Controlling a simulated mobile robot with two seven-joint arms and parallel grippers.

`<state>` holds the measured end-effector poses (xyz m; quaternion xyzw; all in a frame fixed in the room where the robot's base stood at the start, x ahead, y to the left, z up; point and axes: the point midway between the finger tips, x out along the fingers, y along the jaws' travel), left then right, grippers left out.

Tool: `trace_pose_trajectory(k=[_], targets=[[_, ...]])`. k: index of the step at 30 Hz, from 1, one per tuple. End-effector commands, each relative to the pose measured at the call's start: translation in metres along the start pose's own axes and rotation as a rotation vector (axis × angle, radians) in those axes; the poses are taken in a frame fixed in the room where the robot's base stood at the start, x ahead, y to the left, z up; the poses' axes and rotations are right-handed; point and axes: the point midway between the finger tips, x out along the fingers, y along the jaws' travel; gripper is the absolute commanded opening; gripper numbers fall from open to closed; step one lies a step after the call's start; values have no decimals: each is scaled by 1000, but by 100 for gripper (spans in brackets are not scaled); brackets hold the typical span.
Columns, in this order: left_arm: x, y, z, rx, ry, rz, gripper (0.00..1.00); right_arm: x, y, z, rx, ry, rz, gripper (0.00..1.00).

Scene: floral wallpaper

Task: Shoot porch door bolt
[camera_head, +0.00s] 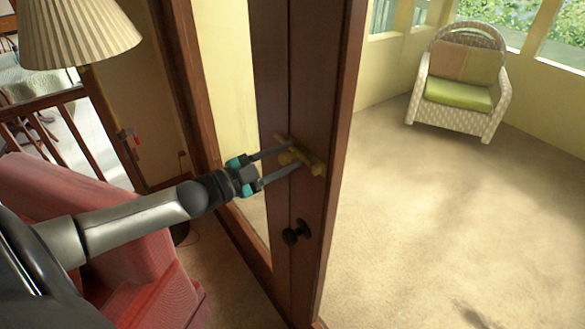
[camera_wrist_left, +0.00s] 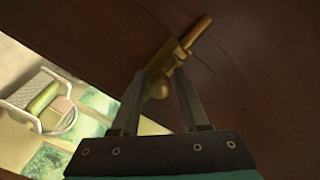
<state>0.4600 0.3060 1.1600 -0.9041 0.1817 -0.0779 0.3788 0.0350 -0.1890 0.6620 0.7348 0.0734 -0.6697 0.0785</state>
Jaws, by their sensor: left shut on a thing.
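The porch door (camera_head: 313,90) is dark brown wood with a glass pane, and it stands open. A brass bolt (camera_head: 313,165) is mounted on the door's face near its free edge, above a dark round knob (camera_head: 297,232). My left gripper (camera_head: 287,158) reaches in from the left, with its two fingers at the bolt. In the left wrist view, the fingers are on either side of the bolt's round brass knob (camera_wrist_left: 158,86), and the bolt's rod (camera_wrist_left: 197,32) points to the upper right. The left gripper is shut on the bolt knob. My right gripper is not in view.
A red upholstered seat (camera_head: 130,255) is below my left arm, with a pleated lampshade (camera_head: 78,32) and a wooden railing (camera_head: 75,130) behind. Right of the door, the carpet (camera_head: 440,220) is clear up to a white wicker chair (camera_head: 462,80).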

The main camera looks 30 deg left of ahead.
Motion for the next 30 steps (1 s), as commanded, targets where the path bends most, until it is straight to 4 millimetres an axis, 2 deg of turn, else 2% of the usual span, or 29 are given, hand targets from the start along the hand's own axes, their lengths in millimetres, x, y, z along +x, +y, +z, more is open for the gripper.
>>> trace_pose_trajectory(k=[1,8,9,13,23,30], targets=[[-1,0,6,-17,-14,0,0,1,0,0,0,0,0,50],[-1,-2,7,-20,-17,-2,0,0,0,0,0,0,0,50],[-1,-2,7,-20,-17,-2,46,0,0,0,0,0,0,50],[-1,-2,6,-18,-16,-2,60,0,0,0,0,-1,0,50],[-2,-2,4,-11,-9,-1,62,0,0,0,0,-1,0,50],[-19,-1,4,-12,-10,0,62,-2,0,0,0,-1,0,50]])
